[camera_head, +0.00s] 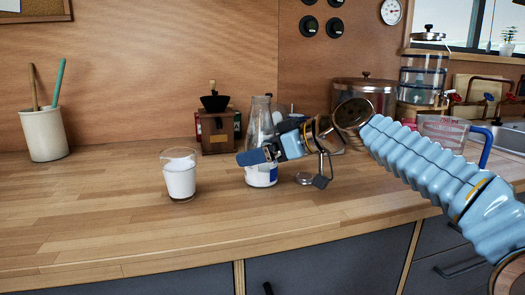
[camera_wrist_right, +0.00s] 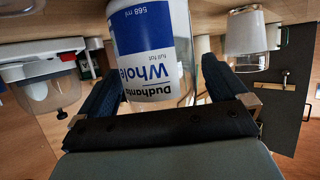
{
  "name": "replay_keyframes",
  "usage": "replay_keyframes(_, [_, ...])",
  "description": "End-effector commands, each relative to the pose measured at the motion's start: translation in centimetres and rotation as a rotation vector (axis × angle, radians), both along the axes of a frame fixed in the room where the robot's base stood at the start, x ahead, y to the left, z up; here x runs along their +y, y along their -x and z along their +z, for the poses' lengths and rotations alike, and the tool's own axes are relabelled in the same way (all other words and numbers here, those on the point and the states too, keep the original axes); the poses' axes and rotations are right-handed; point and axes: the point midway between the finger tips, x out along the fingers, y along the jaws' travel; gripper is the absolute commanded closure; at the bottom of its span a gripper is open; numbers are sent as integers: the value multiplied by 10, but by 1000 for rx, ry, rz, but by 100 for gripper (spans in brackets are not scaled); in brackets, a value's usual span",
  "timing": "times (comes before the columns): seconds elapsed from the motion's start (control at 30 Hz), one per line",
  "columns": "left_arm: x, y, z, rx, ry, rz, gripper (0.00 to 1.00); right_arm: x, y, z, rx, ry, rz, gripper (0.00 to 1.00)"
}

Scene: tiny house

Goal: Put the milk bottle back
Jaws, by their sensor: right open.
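The milk bottle (camera_head: 262,175) is clear glass with a white and blue label. It stands upright on the wooden counter, partly hidden behind my right gripper (camera_head: 281,170). In the right wrist view the bottle (camera_wrist_right: 152,55) appears upside down, its "Whole" label between the two blue fingers of the open gripper (camera_wrist_right: 162,58). A finger lies on either side of it; I cannot tell whether either touches. My left gripper is not in view.
A glass of milk (camera_head: 180,180) stands left of the bottle on the counter (camera_head: 110,205). A small round metal object (camera_head: 304,178) lies to its right. A coffee grinder (camera_head: 216,130) is behind, a utensil crock (camera_head: 44,135) far left. The front counter is clear.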

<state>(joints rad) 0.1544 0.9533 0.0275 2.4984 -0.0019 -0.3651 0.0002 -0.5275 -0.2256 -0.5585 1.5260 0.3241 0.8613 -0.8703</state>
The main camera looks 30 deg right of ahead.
Motion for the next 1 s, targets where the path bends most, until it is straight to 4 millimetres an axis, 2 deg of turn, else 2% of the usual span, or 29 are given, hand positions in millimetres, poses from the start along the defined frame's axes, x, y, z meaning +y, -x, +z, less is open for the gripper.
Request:
replay_keyframes(0.07, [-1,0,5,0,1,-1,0,0,0,5,0,0,0,0])
replay_keyframes(0.17, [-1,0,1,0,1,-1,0,-8,12,8,-4,0,-1,0])
replay_keyframes(0.4, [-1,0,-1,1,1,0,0,-33,57,30,-5,-1,-4,0])
replay_keyframes(0.6, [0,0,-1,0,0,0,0,-48,86,44,-3,0,-1,0])
replay_keyframes(0.77, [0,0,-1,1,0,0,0,-54,96,48,-2,1,-1,0])
replay_keyframes(1.0, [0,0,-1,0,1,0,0,-54,97,48,0,0,0,0])
